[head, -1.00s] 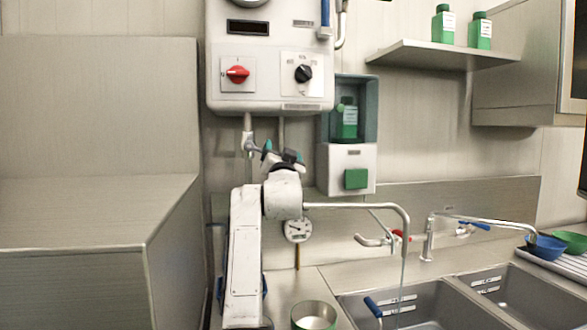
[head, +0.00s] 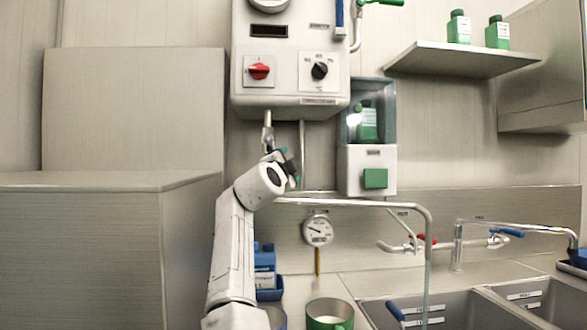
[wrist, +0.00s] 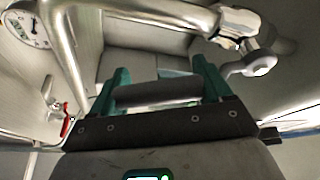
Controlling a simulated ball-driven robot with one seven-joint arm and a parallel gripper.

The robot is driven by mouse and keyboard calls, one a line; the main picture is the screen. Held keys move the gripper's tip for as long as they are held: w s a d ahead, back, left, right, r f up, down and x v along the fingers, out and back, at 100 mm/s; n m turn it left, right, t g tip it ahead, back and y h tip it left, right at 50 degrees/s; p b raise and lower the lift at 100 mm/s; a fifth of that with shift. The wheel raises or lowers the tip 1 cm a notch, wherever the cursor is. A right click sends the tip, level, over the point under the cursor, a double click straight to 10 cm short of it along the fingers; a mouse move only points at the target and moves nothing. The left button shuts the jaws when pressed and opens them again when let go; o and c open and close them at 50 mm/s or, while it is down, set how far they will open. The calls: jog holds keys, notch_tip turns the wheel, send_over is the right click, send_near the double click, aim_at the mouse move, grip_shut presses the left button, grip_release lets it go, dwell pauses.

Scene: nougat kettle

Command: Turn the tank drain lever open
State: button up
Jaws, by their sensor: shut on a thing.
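The white tank (head: 290,60) hangs on the back wall in the head view. A metal drain pipe with a valve (head: 268,138) comes down from its underside. My gripper (head: 282,160) is just below and right of that valve. In the wrist view, the teal fingers of my gripper (wrist: 160,88) are on either side of the lever's grey cylindrical grip (wrist: 158,93) and are shut on it. The silver valve body (wrist: 240,30) is at the upper right there. The lever is mostly hidden by my wrist in the head view.
A long bent spout (head: 380,206) runs close to the right of my arm, over the sink (head: 425,305). A round gauge (head: 318,230) is behind it. A green pot (head: 330,315) and a blue bottle (head: 264,268) stand below. A grey cabinet (head: 100,250) fills the left.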

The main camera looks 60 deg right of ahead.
jog(key=shift+w+a+f+m+g+y+p, duration=0.15)
jog(key=shift+w+a+f+m+y, duration=0.15)
jog(key=shift+m, duration=0.35)
jog(key=shift+w+a+f+m+g+y+p, duration=0.1)
jog(key=shift+w+a+f+m+g+p, duration=0.2)
jog(key=shift+m, duration=0.4)
jog(key=shift+w+a+f+m+g+y+p, duration=0.1)
jog(key=shift+w+a+f+m+y, duration=0.1)
jog(key=shift+w+m, duration=0.35)
jog(key=shift+s, duration=0.1)
jog(key=o, duration=1.4)
jog(key=shift+r, duration=0.1)
jog(key=s+a+r, duration=0.1)
jog(key=s+r, duration=0.2)
jog(key=r, duration=0.6)
jog(key=s+a+r, duration=0.1)
jog(key=s, duration=0.2)
jog(key=s+a+r, duration=0.1)
jog(key=s+a, duration=0.1)
jog(key=s, duration=0.1)
jog(key=s+a+r, duration=0.2)
jog(key=s, duration=0.1)
jog(key=shift+s+a, duration=0.1)
jog(key=shift+s, duration=0.2)
